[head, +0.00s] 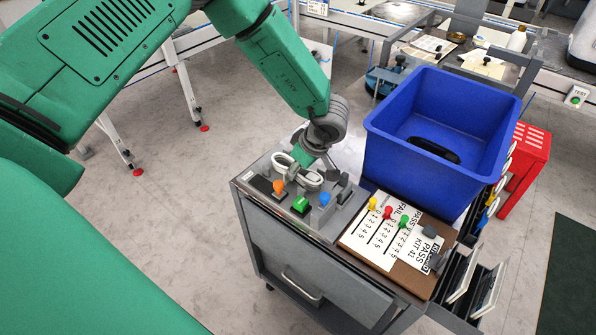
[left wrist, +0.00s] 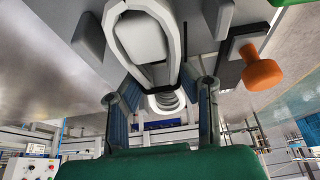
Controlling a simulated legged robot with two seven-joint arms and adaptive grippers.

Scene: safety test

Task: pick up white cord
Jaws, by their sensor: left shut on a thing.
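The white cord (head: 311,179) lies in loops over the left part of the grey cart's top, among the coloured knobs. My left gripper (head: 304,158) reaches down onto it from above and is shut on part of it. In the left wrist view the white cord (left wrist: 177,45) is a large pale loop just beyond my left gripper (left wrist: 160,92). The exact grip point is hard to see. My right gripper is not in view.
A blue bin (head: 402,166) holding a black object (head: 434,150) stands right of the gripper. A board with coloured pegs (head: 376,259) lies at front right.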

